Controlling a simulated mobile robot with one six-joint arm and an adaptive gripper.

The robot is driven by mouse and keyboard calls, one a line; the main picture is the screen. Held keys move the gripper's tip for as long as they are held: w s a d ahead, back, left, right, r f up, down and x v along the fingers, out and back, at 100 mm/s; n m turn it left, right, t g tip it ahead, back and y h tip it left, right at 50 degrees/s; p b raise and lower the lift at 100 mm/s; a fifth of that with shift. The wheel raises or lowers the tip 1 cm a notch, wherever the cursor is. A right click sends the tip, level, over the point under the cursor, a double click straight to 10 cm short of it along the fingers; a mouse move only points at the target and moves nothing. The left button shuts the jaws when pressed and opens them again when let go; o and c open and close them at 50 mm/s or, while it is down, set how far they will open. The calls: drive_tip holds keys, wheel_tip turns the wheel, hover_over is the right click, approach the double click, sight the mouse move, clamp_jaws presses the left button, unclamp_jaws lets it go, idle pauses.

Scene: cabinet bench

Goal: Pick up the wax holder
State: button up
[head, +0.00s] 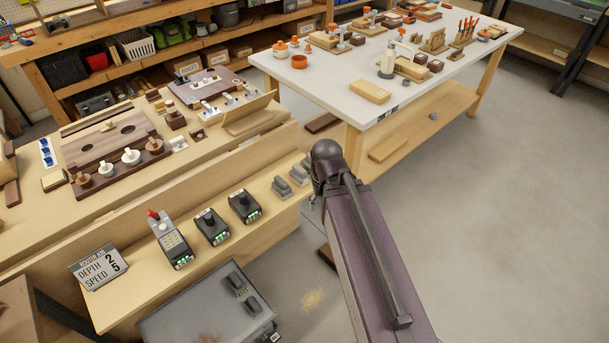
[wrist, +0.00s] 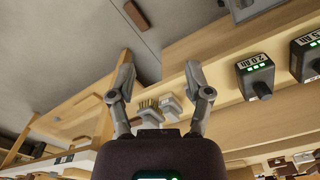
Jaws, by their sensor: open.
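My gripper (wrist: 158,65) shows in the wrist view with its two fingers spread apart and nothing held between them. Beyond and between the fingers, two small grey-handled pieces sit side by side on the wooden ledge: one with tan bristles (wrist: 150,110) and a paler block (wrist: 170,105). I cannot tell for sure which is the wax holder. In the head view, small grey blocks (head: 283,187) (head: 299,174) sit at the right end of the ledge, just left of my arm. My gripper's fingers are hidden there behind my arm.
Black battery-like units (head: 244,205) with green lights and a grey remote-like unit (head: 170,240) stand on the ledge (head: 140,300). A depth-and-speed sign (head: 98,267) is at its left. A grey machine (head: 208,310) is below. A white-topped table (head: 350,100) stands behind; floor at right is clear.

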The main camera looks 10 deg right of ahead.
drive_tip(key=shift+o, duration=0.2)
drive_tip(key=shift+o, duration=1.2)
drive_tip(key=shift+w, duration=0.1)
drive_tip(key=n+b, duration=0.1)
drive_tip(key=n, duration=0.5)
hover_over(299, 175)
drive_tip(key=w, duration=0.2)
drive_tip(key=shift+s+d+f, duration=0.2)
drive_tip(key=shift+d+f, duration=0.1)
drive_tip(key=shift+f, duration=0.35)
wheel_tip(299, 175, down, 6)
drive_tip(key=b, duration=0.6)
drive_tip(key=shift+r, duration=0.1)
drive_tip(key=shift+f+b, duration=1.45)
drive_tip(key=shift+a+f+b, duration=0.1)
drive_tip(key=shift+f+b, duration=2.5)
